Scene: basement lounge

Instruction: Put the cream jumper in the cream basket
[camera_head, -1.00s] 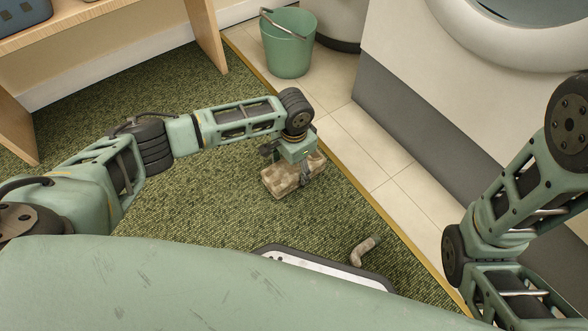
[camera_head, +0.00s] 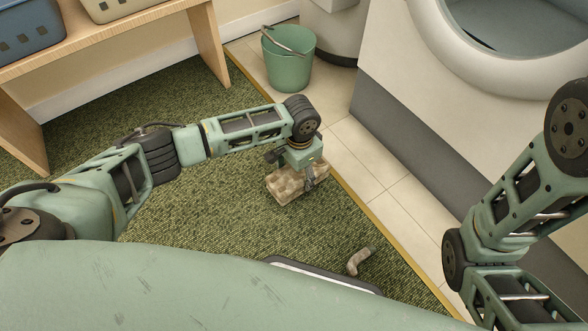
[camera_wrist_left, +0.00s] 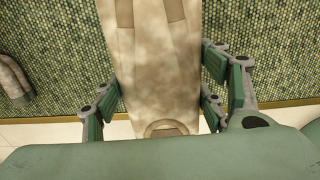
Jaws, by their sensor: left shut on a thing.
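The cream jumper (camera_head: 288,187) is a folded, mottled beige bundle over the green carpet. My left gripper (camera_head: 309,177) is above it and shut on it. In the left wrist view the jumper (camera_wrist_left: 162,65) runs between the fingers of my left gripper (camera_wrist_left: 160,100), which press in from both sides. I cannot tell if the jumper is clear of the carpet. The cream basket (camera_head: 112,9) stands on the wooden bench at the top left, cut off by the picture edge. My right arm shows at the right; its gripper is out of view.
A blue basket (camera_head: 27,38) stands left of the cream one on the wooden bench (camera_head: 130,27). A green bucket (camera_head: 288,65) stands on the tiles by a white machine (camera_head: 410,75). A small brownish bent item (camera_head: 360,262) lies near my body. Open carpet (camera_head: 95,110) fronts the bench.

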